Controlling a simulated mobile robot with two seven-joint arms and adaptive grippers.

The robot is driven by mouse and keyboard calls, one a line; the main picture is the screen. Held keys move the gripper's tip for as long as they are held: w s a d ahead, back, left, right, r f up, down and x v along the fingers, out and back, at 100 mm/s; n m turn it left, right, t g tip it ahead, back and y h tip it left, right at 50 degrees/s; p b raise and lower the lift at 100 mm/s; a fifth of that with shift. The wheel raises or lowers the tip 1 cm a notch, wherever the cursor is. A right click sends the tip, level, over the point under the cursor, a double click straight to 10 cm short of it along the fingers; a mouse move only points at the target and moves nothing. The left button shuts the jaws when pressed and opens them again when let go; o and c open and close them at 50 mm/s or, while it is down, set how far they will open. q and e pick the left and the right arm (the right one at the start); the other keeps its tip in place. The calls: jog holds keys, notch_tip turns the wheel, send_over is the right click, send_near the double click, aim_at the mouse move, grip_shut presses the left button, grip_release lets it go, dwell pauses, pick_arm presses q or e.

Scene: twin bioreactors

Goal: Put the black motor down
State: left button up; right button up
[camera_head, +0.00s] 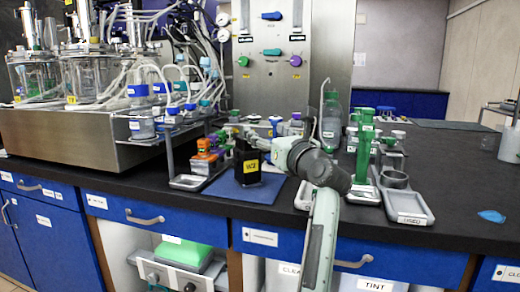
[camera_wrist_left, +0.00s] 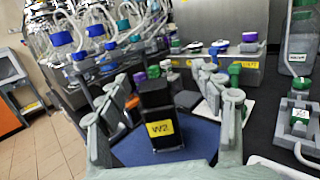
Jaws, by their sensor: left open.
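The black motor (camera_head: 247,165) is a dark upright block with a yellow W2 label. It stands on the blue mat (camera_head: 262,192) near the front of the bench. In the left wrist view the motor (camera_wrist_left: 158,112) is upright on the blue mat (camera_wrist_left: 198,143), between the spread fingers. My left gripper (camera_head: 264,141) is behind and to the right of the motor's top in the head view. It is open, with a finger on each side of the motor in the wrist view (camera_wrist_left: 163,98). I cannot tell whether a finger touches it. My right gripper is not in view.
An orange-topped part (camera_head: 205,157) and a small grey tray (camera_head: 188,182) are left of the motor. Green-topped items (camera_head: 364,145) and a grey tray (camera_head: 408,207) are to the right. The steel bioreactor base (camera_head: 75,138) is behind left. The far right bench is mostly clear.

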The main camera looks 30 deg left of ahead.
aim_at(251, 144)
pick_arm(q)
jog(key=shift+n+g, duration=0.4)
jog(key=shift+g, duration=0.5)
jog(key=f, duration=0.1)
jog(key=s+f, duration=0.1)
jog(key=a+f, duration=0.1)
jog(key=f, duration=0.1)
jog(key=shift+s, duration=0.15)
jog(key=shift+h, duration=0.3)
jog(key=p+x, duration=0.1)
jog(key=x, duration=0.6)
jog(key=shift+w+a+f+p, duration=0.15)
jog(key=shift+w+a+p, duration=0.1)
jog(key=shift+a+p, duration=0.05)
grip_shut()
jog(key=shift+r, duration=0.2)
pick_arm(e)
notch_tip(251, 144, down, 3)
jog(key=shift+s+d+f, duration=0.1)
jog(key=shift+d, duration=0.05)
